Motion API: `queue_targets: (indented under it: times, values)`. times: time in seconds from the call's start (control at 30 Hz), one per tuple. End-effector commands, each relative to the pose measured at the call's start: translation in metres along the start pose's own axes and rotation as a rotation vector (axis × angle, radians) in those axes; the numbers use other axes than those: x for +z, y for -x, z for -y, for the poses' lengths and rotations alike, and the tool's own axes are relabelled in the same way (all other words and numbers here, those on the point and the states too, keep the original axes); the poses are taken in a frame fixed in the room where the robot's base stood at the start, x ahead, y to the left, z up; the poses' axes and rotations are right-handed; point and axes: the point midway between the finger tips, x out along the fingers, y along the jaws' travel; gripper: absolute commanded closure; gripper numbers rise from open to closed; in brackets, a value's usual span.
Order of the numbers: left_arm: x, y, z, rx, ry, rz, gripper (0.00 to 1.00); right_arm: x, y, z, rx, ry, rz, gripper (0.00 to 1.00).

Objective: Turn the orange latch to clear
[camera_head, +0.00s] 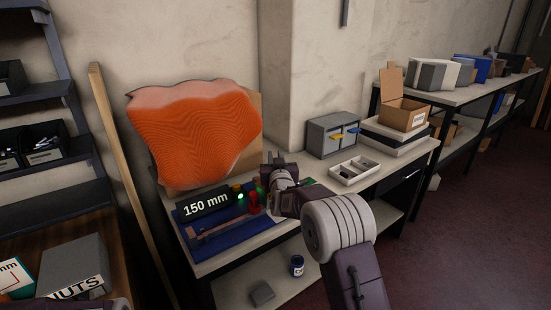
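No part is plainly an orange latch in the head view. A small yellow-orange piece (237,188) shows on the blue board (213,238), close to a lit green lamp (240,197) and a red part (254,201); it is too small to tell what it is. My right gripper (272,167) is over the back right of the board, just right of these parts. My wrist hides some of that area. The fingers are too small and turned away to tell whether they are open or touching anything. My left gripper is not in view.
A large wavy orange sheet (200,130) stands behind the board. A grey box (332,136) with yellow and blue tabs and a white divided tray (356,170) are to the right. A wooden plank (130,185) leans at the left.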

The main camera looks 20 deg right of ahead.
Motion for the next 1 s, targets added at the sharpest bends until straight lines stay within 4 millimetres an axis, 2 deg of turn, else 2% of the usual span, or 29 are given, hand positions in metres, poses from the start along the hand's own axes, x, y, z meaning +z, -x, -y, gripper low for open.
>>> queue_targets:
  times: [0.17,0.37,0.63,1.0]
  values:
    - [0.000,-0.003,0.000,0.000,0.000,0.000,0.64,0.001,0.000,0.000,-0.006,-0.001,-0.002,1.00]
    - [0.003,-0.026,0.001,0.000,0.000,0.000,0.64,0.004,-0.006,0.004,-0.114,-0.002,-0.008,1.00]
    - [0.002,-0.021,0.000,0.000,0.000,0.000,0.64,-0.002,-0.011,0.011,-0.244,0.000,-0.005,1.00]
    - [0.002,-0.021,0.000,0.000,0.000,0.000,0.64,-0.001,-0.011,0.013,-0.263,0.000,-0.002,1.00]
